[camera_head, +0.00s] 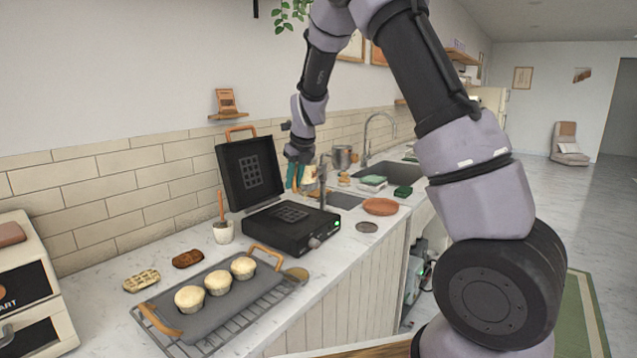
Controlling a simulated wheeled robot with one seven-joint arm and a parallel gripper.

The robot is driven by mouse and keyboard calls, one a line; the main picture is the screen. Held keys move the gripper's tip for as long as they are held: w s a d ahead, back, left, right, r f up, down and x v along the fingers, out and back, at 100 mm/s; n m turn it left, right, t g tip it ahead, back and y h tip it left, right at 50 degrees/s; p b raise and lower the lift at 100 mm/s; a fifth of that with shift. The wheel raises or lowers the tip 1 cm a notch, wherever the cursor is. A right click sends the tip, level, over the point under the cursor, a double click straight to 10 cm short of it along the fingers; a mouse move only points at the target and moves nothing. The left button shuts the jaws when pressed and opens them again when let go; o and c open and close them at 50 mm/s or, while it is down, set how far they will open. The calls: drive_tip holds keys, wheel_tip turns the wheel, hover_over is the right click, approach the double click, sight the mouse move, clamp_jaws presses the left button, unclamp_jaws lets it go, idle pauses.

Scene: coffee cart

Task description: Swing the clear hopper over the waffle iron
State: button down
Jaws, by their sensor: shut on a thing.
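The waffle iron (291,229) stands on the counter, black, with its lid (249,171) raised at the back left and a green light on its front. A thin dark post (322,184) rises behind its right side. A greyish, cup-like vessel (342,158), seemingly the clear hopper, is beside the post's top, behind and to the right of the iron, not above its plate. My gripper (297,158) reaches down beside the post, behind the iron's plate. It is shut, seemingly on the hopper's near side; the fingertips and the contact are too small to make out.
A grey tray with several muffins (204,308) lies on a wire rack in front. A small white pot (223,232) stands left of the iron. An orange dish (380,207), sponges and a sink (396,174) are to the right. Teal and orange items stand near my gripper.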

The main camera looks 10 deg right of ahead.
drive_tip(key=w+a+m+h, duration=0.1)
drive_tip(key=w+a+m, duration=0.2)
drive_tip(key=w+a, duration=0.2)
drive_tip(key=shift+w+a+t, duration=0.3)
drive_tip(key=shift+w+a, duration=0.1)
drive_tip(key=shift+w, duration=0.2)
drive_tip(key=c, duration=0.8)
unclamp_jaws()
drive_tip(key=shift+w, duration=0.15)
drive_tip(key=shift+c, duration=0.2)
drive_tip(key=v, duration=1.1)
drive_tip(key=shift+s+a, duration=0.25)
drive_tip(key=shift+a, duration=0.25)
